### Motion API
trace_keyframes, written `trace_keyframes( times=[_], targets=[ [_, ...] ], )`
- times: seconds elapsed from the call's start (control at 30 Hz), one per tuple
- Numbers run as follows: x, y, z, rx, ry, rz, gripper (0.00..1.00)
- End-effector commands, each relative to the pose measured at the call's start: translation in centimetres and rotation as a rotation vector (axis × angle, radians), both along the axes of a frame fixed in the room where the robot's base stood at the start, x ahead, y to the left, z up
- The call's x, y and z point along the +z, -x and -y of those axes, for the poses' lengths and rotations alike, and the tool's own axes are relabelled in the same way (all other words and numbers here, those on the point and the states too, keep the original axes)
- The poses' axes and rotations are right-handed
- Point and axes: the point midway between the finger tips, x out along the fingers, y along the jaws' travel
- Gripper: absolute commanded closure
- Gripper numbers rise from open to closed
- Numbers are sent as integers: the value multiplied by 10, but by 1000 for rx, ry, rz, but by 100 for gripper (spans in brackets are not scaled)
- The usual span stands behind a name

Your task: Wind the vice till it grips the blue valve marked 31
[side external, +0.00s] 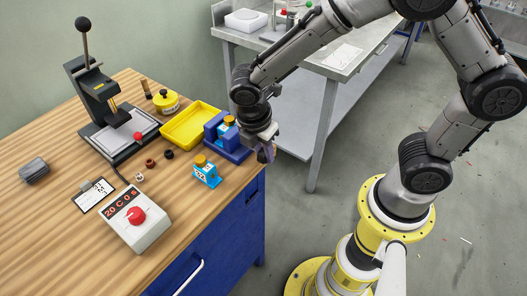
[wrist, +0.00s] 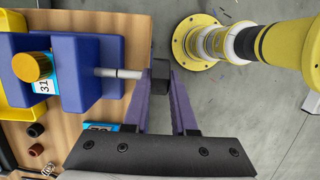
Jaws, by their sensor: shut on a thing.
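The blue vice (side external: 238,154) stands at the bench's right edge, and it also shows in the wrist view (wrist: 112,50). The blue valve marked 31 (wrist: 42,86), with a gold cap, sits between its jaws; it also shows in the side view (side external: 221,130). The wrist view shows one jaw close beside the valve; I cannot tell whether both jaws touch it. A pale screw (wrist: 120,73) runs from the vice to a dark handle block (wrist: 160,72). My gripper (wrist: 165,78) is shut on this handle, beyond the bench edge in the side view (side external: 266,152).
Another blue valve with a yellow cap (side external: 207,173) stands in front of the vice. A yellow tray (side external: 178,138) lies behind it. A press (side external: 105,110), a control box with a red knob (side external: 135,220) and several small parts stand further left. Floor lies beyond the bench edge.

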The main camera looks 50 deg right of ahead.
Motion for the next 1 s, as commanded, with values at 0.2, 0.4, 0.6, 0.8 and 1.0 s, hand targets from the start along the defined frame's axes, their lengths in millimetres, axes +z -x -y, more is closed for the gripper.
trace_keyframes(
  times=[0.2, 0.4, 0.6, 0.8, 1.0],
  targets=[
    [1, 1, 3, -6, -145, -2, 100],
    [1, 1, 3, -2, -188, 0, 100],
    [1, 0, 3, -1, -188, 1, 100],
    [1, 0, 3, -1, -187, 1, 50],
    [1, 0, 3, -1, -186, 1, 45]
  ],
)
